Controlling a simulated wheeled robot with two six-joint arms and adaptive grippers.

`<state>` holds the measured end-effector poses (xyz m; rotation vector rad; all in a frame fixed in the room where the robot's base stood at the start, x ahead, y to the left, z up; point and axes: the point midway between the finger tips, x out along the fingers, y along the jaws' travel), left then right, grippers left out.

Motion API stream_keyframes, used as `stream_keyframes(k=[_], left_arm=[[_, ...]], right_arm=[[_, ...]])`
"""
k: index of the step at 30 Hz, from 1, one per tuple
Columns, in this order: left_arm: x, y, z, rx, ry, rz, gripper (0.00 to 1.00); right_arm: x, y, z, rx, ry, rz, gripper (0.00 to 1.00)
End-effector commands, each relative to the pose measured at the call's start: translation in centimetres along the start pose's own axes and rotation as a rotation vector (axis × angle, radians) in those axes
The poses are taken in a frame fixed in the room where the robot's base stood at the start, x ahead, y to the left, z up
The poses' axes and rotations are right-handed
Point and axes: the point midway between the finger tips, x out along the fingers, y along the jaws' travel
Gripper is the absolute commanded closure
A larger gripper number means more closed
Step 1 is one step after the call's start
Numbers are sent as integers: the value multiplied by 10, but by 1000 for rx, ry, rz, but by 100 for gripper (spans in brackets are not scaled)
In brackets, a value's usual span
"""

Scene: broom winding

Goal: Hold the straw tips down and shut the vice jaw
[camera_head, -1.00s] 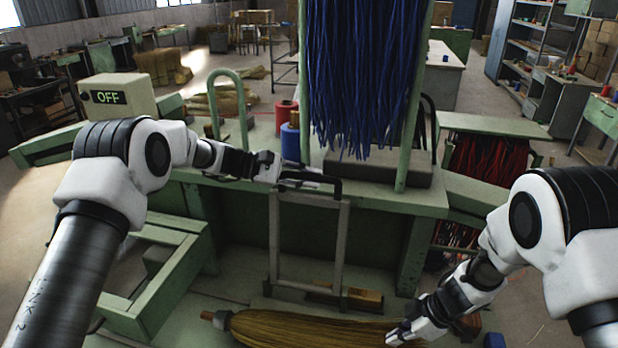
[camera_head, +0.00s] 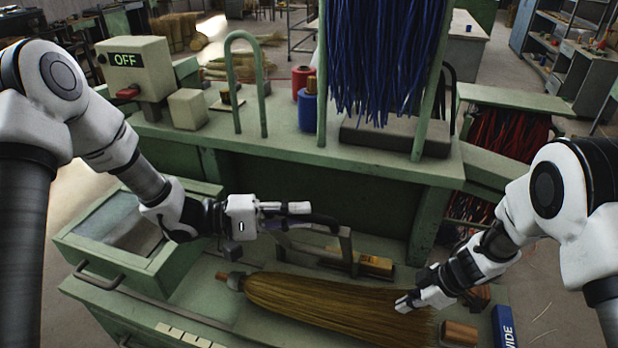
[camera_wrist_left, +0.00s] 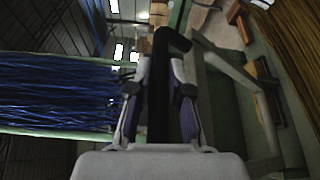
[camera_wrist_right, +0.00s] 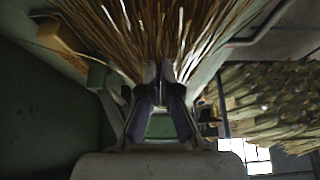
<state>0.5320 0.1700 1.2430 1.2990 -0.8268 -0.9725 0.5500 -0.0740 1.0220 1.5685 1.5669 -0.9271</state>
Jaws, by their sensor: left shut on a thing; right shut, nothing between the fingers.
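The broom (camera_head: 310,295) lies flat on the green bench, its straw tips (camera_head: 385,325) at the right. The hinged grey vice jaw (camera_head: 346,250) stands tilted behind the broom. Its black handle (camera_head: 322,222) is in my left gripper (camera_head: 298,212), which is shut on it. The left wrist view shows the handle (camera_wrist_left: 163,85) between the fingers and the grey jaw frame (camera_wrist_left: 235,70) beside it. My right gripper (camera_head: 405,303) is shut and empty, its fingertips at the straw near the tip end. In the right wrist view straw (camera_wrist_right: 165,35) fans out beyond the fingertips (camera_wrist_right: 160,75).
A wooden block (camera_head: 376,266) lies behind the broom, and another (camera_head: 460,333) is at its right end. A blue block (camera_head: 504,328) is further right. An open drawer (camera_head: 130,255) is at the left. Blue strands (camera_head: 380,60) hang above the rear bench.

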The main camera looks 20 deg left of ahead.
Motion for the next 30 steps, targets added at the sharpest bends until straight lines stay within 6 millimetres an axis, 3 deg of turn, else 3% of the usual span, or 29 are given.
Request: stream_keyframes(k=[6,15,21,30], left_arm=[[-20,-46,46,177,-1,77,100],[-41,-119,94,383,-1,161,100],[-50,-176,115,385,-3,158,100],[-55,-255,126,392,-6,150,100]], right_arm=[[0,0,0,0,0,0,100],[0,0,0,0,0,0,100],[0,0,0,0,0,0,100],[1,0,0,0,0,0,100]])
